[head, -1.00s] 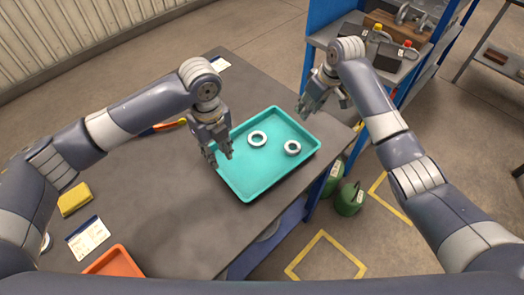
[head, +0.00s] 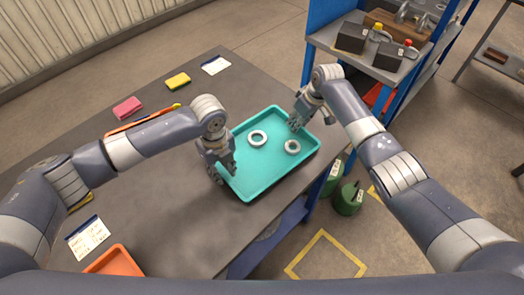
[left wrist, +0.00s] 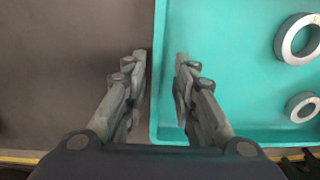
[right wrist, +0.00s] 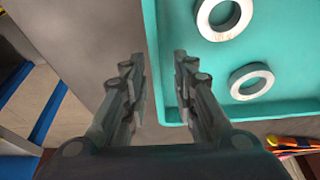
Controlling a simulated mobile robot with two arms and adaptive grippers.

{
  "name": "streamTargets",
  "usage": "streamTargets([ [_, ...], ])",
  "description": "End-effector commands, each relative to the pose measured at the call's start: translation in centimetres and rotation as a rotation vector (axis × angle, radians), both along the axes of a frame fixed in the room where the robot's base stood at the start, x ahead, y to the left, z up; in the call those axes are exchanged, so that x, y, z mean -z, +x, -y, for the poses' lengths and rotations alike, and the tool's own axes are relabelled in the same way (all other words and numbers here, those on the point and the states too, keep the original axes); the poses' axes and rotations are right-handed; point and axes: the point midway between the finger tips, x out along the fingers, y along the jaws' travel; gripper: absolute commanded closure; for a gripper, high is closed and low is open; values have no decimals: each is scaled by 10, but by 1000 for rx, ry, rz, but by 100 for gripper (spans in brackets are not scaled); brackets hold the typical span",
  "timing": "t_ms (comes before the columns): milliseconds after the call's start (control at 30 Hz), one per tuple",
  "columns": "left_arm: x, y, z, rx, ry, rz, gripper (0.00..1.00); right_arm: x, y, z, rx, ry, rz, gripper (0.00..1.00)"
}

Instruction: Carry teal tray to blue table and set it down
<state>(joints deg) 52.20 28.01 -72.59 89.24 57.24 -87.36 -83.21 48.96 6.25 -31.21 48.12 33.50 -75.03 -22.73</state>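The teal tray (head: 262,180) lies flat on a dark grey table, with two pale metal rings (head: 258,138) (head: 292,147) in it. My left gripper (head: 225,172) is at the tray's left edge. In the left wrist view its open fingers (left wrist: 160,62) are on either side of the tray's rim, with gaps showing. My right gripper (head: 296,124) is at the tray's far right edge. In the right wrist view its open fingers (right wrist: 158,62) also straddle the rim. I cannot tell a separate blue table in view.
The grey table (head: 170,225) has a blue frame. On it are a pink block (head: 127,107), a yellow block (head: 178,81), cards and an orange tray (head: 115,262). A blue-framed shelf (head: 325,38) stands at the upper right; green containers (head: 349,198) stand on the floor.

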Motion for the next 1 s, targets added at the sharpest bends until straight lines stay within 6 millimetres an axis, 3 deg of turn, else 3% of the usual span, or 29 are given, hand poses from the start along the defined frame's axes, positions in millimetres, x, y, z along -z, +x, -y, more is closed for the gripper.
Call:
streamTargets([
  [567, 11, 0, 0, 0, 1, 0, 74, 10, 2, -2, -1, -2, 0, 74],
  [600, 11, 0, 0, 0, 1, 0, 76, 10, 2, -2, -1, -2, 0, 76],
  [700, 11, 0, -1, 0, 1, 0, 99, 10, 2, -2, 0, -1, 0, 99],
  [1000, 10, 1, 1, -1, -3, 5, 100, 10, 1, -4, -4, 2, -2, 100],
])
